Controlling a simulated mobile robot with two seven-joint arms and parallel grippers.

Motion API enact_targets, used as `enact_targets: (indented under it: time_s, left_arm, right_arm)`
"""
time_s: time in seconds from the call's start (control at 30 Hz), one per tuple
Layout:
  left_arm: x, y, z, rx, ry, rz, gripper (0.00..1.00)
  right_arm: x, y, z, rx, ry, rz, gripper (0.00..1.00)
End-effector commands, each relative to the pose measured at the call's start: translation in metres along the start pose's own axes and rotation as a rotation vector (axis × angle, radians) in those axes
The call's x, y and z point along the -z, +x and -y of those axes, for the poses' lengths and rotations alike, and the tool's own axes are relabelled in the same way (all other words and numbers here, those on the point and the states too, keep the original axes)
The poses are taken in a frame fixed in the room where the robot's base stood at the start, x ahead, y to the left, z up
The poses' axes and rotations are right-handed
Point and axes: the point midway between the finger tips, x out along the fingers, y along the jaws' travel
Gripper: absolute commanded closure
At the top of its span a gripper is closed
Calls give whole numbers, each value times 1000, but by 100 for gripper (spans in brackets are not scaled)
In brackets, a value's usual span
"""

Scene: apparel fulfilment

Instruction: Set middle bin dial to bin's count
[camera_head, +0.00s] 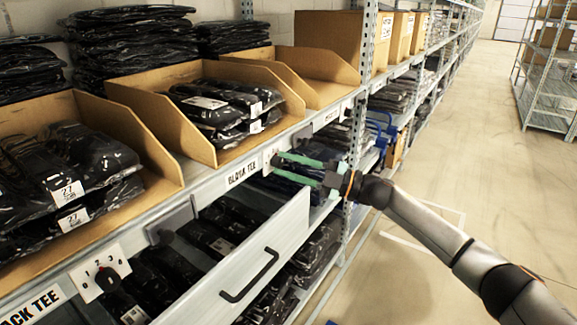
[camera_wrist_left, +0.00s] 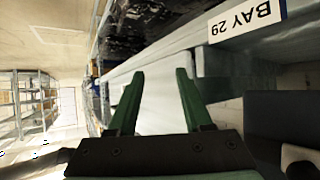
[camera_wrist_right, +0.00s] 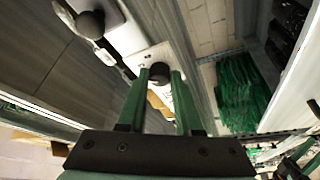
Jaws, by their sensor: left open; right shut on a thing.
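The middle bin (camera_head: 185,139) is an open cardboard bin holding several black bagged garments (camera_head: 222,102); overlap hides their exact number. A BLACK TEE label (camera_head: 243,172) is on the shelf edge below it. The dial's setting is hidden. My left gripper (camera_wrist_left: 160,75) is open and empty.
A left bin (camera_head: 140,127) holds bagged garments, with a dial (camera_head: 107,279) numbered 1, 2, 3 below. The right bin (camera_head: 312,66) looks empty. A drawer (camera_head: 262,252) stands pulled out beneath. The aisle floor (camera_head: 480,170) at right is clear.

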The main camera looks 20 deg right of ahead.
Motion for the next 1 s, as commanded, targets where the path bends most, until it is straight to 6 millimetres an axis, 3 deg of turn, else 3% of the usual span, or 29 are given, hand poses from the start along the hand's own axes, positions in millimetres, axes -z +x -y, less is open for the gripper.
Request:
enact_targets:
  time_s: [0.53,1.0]
  left_arm:
    - [-60,-9,-15,-27,-62,214,50]
    - [-53,-7,-15,-26,-62,197,50]
  right_arm:
    - [0,0,-3,131,-309,1,100]
    - [0,0,-3,148,-350,1,100]
